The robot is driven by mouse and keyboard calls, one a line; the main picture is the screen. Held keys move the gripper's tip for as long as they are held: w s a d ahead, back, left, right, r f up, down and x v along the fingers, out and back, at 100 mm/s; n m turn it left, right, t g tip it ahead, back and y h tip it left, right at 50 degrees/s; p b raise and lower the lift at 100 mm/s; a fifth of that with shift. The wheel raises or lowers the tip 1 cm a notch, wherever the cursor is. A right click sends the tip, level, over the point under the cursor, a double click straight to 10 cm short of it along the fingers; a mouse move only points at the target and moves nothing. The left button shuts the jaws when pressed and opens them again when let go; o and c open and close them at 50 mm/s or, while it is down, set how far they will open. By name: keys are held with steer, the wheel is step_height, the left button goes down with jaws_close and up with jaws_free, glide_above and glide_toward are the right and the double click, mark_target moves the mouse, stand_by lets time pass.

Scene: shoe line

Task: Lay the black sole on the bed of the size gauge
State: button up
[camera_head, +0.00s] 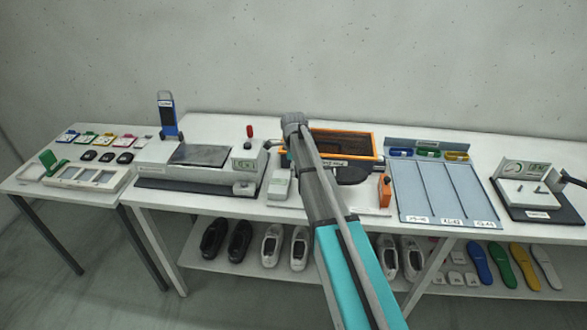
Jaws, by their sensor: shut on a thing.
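My arm (345,265) reaches up from the bottom edge, and its grey end (295,122) stands before the back wall. My gripper does not show; the arm seems to hide it.
A blue-grey board with three lanes (432,190) lies right of the arm. A smaller device with a display (527,192) stands at the far right. A side table (70,190) holds small coloured items. Shoes and coloured soles (502,265) lie on the lower shelf.

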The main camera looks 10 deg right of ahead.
mark_target(294, 190)
steer(key=shift+f+b, duration=4.25)
steer(key=shift+f, duration=0.05)
steer(key=o, duration=1.1)
steer(key=shift+o, duration=0.2)
steer(key=shift+r, duration=0.2)
